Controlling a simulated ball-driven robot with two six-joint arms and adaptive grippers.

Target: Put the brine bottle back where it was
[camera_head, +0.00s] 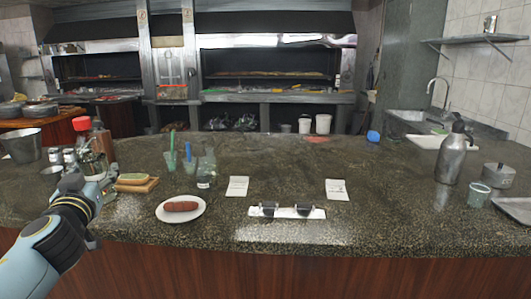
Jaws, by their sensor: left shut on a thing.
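My left gripper (92,182) is at the left front of the counter, with its arm coming in from the lower left. It is shut on what looks like the brine bottle (93,158), a clear, glassy vessel rising just behind the fingers. The gripper and the clutter around it partly hide the bottle, and I cannot tell whether its base touches the counter. A red-capped bottle (81,124) and a brown bottle (101,137) show right behind it. My right gripper is not in view.
Two white cards (237,187) (337,189) and a white strip (315,213) lie mid-counter. A steel bottle (453,160) stands right. The counter's centre back is clear.

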